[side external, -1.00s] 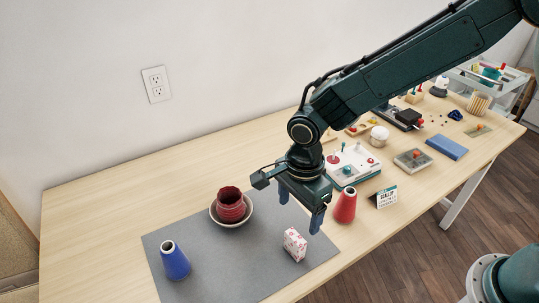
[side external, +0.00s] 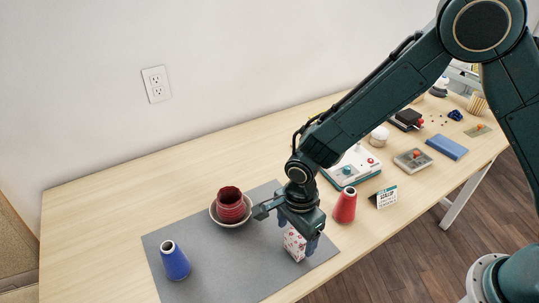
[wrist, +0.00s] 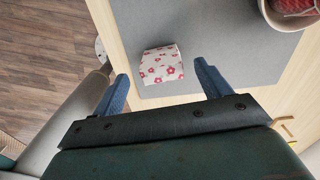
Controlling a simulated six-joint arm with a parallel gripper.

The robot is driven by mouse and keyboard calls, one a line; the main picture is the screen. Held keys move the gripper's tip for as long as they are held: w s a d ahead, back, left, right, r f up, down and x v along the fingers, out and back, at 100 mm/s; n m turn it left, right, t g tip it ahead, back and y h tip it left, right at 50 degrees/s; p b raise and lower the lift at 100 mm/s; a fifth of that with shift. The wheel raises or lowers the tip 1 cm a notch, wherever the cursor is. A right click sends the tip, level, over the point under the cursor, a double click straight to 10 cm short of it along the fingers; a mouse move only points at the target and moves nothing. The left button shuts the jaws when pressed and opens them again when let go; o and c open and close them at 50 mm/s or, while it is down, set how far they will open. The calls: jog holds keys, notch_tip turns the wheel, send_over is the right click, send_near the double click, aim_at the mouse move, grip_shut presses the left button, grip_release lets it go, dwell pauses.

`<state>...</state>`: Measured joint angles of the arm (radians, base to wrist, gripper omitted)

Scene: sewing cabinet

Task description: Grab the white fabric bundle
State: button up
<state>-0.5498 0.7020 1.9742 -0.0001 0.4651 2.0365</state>
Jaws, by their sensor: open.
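The white fabric bundle (side external: 294,244) has a red flower pattern and sits on the grey mat (side external: 215,262). In the wrist view the bundle (wrist: 161,64) lies ahead of and between my two blue fingertips, closer to the left one. My gripper (wrist: 162,82) is open with nothing between its fingers. In the side view my gripper (side external: 300,236) is low over the bundle and hides part of it. I cannot tell whether a finger touches it.
A bowl (side external: 213,215) with a dark red jar (side external: 231,204) stands left of my gripper. A blue cone (side external: 174,262) stands at the mat's left, a red cone (side external: 345,206) to the right. A small sign (side external: 387,197) and a white sewing box (side external: 350,168) stand beyond it.

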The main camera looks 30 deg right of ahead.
aim_at(294, 245)
jog(key=shift+f, duration=0.25)
jog(key=shift+w+a+f, duration=0.1)
jog(key=shift+f, duration=2.4)
jog(key=c, duration=1)
jog(key=shift+r, duration=0.15)
jog(key=shift+c, duration=0.2)
notch_tip(294, 245, up, 20)
